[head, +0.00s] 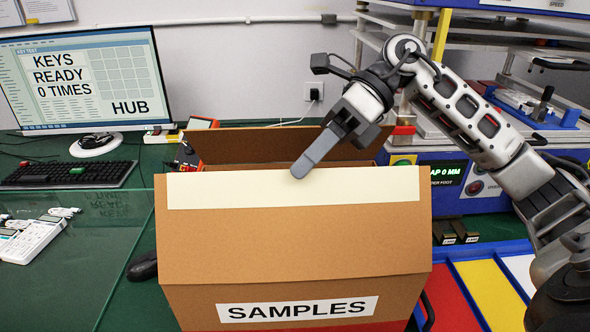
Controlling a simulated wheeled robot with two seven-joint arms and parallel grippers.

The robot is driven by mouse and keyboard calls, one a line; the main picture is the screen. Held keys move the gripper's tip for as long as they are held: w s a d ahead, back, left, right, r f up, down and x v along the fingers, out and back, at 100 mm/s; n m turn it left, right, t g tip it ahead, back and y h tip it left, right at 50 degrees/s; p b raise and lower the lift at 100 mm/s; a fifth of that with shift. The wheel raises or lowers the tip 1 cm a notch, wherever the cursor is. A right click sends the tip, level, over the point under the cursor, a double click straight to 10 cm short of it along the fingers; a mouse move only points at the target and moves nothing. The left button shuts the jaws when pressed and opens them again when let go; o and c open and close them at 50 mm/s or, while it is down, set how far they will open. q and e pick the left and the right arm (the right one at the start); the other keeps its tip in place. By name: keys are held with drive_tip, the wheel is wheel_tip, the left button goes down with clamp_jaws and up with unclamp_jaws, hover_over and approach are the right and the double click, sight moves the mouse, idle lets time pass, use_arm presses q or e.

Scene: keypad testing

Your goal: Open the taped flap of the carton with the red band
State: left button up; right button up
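A brown cardboard carton (200,298) labelled SAMPLES stands in the front middle of the head view. Its near flap (240,240) rises above a fold line and carries a cream strip (230,190) along its upper edge. A far flap (250,145) also stands up behind it. The carton's inside is mostly hidden. My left gripper is not in view.
A monitor (85,75) and black keyboard (70,174) are at the left, with a white keypad device (30,238) nearer. A blue test machine (450,175) stands behind my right arm. A tray with red, yellow and white sections (480,285) lies at the right. A dark mouse (143,267) is left of the carton.

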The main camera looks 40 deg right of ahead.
drive_tip(key=shift+x, duration=1.25)
clamp_jaws()
idle(0.5)
